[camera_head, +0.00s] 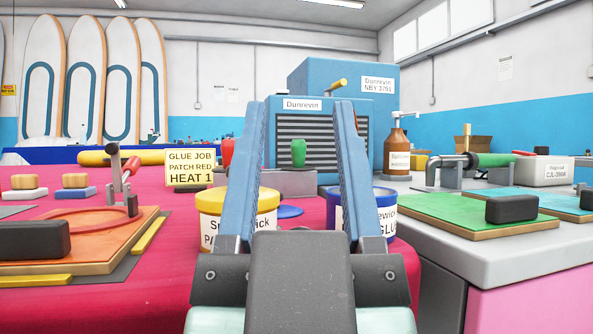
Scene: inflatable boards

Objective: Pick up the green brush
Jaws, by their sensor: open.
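No thing in view is clearly a green brush. A small upright green piece (298,152) shows between my fingers, in front of the blue Dunrevin machine; I cannot tell whether it is the brush. Two brush-like blocks with wooden tops, one white below (23,188) and one blue below (75,190), sit on the red table at the left. My gripper (298,106) is open and empty, its two blue fingers pointing forward over the red table, and it hides part of the table.
A yellow tub (210,205) and a blue tub (380,215) stand beside my fingers on the red table (130,290). The blue Dunrevin machine (355,135) stands behind. A brown bottle (397,150) and green board (460,212) are on the grey bench (480,255).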

